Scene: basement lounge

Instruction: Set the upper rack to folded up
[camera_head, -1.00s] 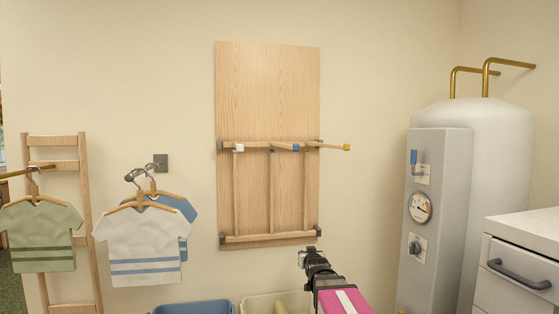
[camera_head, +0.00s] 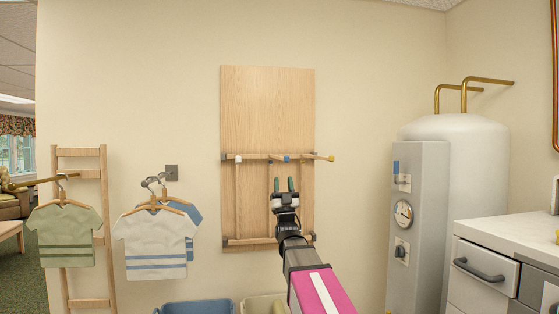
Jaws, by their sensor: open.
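A tall wooden panel (camera_head: 267,100) is fixed to the wall with two racks on it. The upper rack (camera_head: 258,157) is a horizontal bar between dark brackets at mid-height. Its arms stick out into the room, with white, blue and yellow (camera_head: 331,159) tips. The lower rack (camera_head: 245,242) is a bar near the panel's bottom, and slim upright bars run between the two racks. My gripper and arm hide part of the lower rack.
Shirts on hangers (camera_head: 155,240) and a wooden ladder rack (camera_head: 84,160) stand left. A blue bin (camera_head: 195,307) and a cream bin (camera_head: 257,303) are below the panel. A water tank (camera_head: 470,190) and a white drawer cabinet (camera_head: 490,265) are at right.

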